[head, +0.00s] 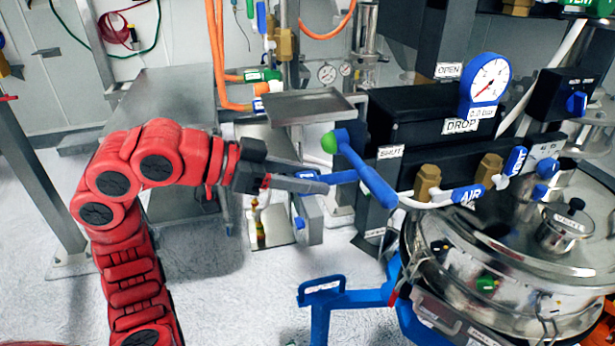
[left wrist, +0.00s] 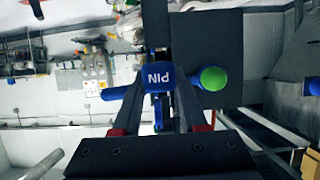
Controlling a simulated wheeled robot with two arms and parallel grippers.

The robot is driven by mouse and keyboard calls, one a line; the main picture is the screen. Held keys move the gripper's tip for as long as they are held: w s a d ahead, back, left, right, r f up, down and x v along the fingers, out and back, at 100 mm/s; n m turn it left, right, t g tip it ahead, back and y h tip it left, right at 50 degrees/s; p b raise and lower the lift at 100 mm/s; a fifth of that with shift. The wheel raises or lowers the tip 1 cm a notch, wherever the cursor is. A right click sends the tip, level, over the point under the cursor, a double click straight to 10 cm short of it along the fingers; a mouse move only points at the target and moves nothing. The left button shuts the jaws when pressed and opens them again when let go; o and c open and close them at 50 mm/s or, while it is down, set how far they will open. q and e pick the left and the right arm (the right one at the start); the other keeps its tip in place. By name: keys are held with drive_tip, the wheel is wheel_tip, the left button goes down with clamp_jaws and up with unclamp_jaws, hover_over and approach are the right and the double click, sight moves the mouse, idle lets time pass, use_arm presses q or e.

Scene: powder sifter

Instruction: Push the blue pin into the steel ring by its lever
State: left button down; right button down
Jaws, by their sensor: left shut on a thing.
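The blue pin (head: 365,170) is a blue bar with a green end (head: 330,142), beside the dark block with the "SHUT" and "DROP" labels. A short blue lever stub (head: 345,177) joins it to the tips of my left gripper (head: 326,187). In the left wrist view the blue piece marked "PIN" (left wrist: 158,79) sits between the two fingers of my left gripper (left wrist: 160,105), which is shut on it. The pin's green end (left wrist: 213,78) points right there. I cannot make out the steel ring clearly; it may be hidden. My right gripper is not in view.
A steel sifter vessel (head: 520,265) with a clamped lid stands at the right. A blue pressure gauge (head: 487,80) and brass air fittings (head: 427,183) are near the pin. A blue bracket (head: 345,298) stands below. A small steel shelf (head: 305,107) is behind the pin.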

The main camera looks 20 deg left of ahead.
sight(339, 173)
use_arm(q)
drive_tip(key=shift+b, duration=0.35)
idle(0.6)
drive_tip(key=shift+w+d+b, duration=0.1)
drive_tip(key=shift+w+d, duration=0.4)
drive_tip(key=shift+d, duration=0.25)
drive_tip(key=shift+w+d+b, duration=0.1)
drive_tip(key=shift+w+d, duration=0.45)
drive_tip(key=shift+d, duration=0.25)
drive_tip(key=shift+w+d+b, duration=0.1)
drive_tip(key=shift+w+d, duration=0.4)
drive_tip(key=shift+d, duration=0.25)
drive_tip(key=shift+c, duration=1.8)
unclamp_jaws()
drive_tip(key=shift+a, duration=0.15)
drive_tip(key=shift+s+a+r, duration=0.15)
drive_tip(key=shift+s+a, duration=0.05)
drive_tip(key=shift+a, duration=0.1)
drive_tip(key=b+v, duration=0.3)
drive_tip(key=v, duration=1.3)
drive_tip(key=shift+s+b, duration=0.25)
drive_tip(key=shift+b, duration=0.1)
drive_tip(key=shift+a+r, duration=0.1)
